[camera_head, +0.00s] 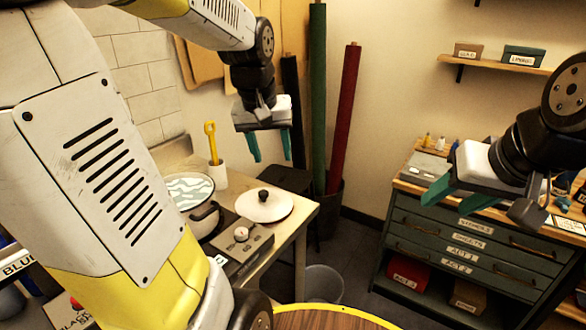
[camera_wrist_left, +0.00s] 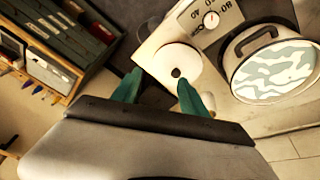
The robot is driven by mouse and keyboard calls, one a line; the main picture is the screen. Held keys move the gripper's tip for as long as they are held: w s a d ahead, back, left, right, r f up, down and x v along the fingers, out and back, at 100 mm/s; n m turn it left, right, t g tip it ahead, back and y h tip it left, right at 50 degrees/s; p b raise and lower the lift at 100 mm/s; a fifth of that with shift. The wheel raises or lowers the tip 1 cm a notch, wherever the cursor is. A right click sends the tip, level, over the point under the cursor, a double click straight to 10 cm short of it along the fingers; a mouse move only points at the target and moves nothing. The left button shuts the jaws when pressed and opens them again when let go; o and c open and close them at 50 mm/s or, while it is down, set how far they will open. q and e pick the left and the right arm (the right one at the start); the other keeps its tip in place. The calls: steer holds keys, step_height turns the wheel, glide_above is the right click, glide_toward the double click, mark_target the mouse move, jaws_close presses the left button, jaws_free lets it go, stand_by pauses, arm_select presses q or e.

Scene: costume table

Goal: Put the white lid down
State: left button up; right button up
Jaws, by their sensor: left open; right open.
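The white lid (camera_head: 264,205) with a dark knob lies flat on the wooden side table (camera_head: 308,208), to the right of the pot (camera_head: 203,215). The lid also shows in the left wrist view (camera_wrist_left: 168,62), just beyond the fingertips. My left gripper (camera_head: 270,150) is open and empty, above the lid and apart from it, its teal fingers pointing down. It shows in the left wrist view too (camera_wrist_left: 157,90). My right gripper (camera_head: 452,196) is open and empty at the right, in front of the drawer cabinet.
The uncovered pot holds pale, patterned contents and stands left of the lid. A hot plate control box with a dial (camera_head: 240,240) is at the table's front. A white cup with a yellow tool (camera_head: 211,143) stands behind. A drawer cabinet (camera_head: 470,235) fills the right.

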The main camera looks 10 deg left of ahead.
arm_select(q)
steer(key=s+d+m+t+h, duration=0.1)
steer(key=s+d, duration=0.1)
steer(key=s, duration=0.4)
steer(key=s+d+r+m+t, duration=0.1)
steer(key=s+d+m, duration=0.1)
steer(key=s, duration=0.4)
steer(key=shift+d+r+h, duration=0.25)
steer(key=shift+d+h, duration=0.15)
steer(key=shift+d, duration=0.45)
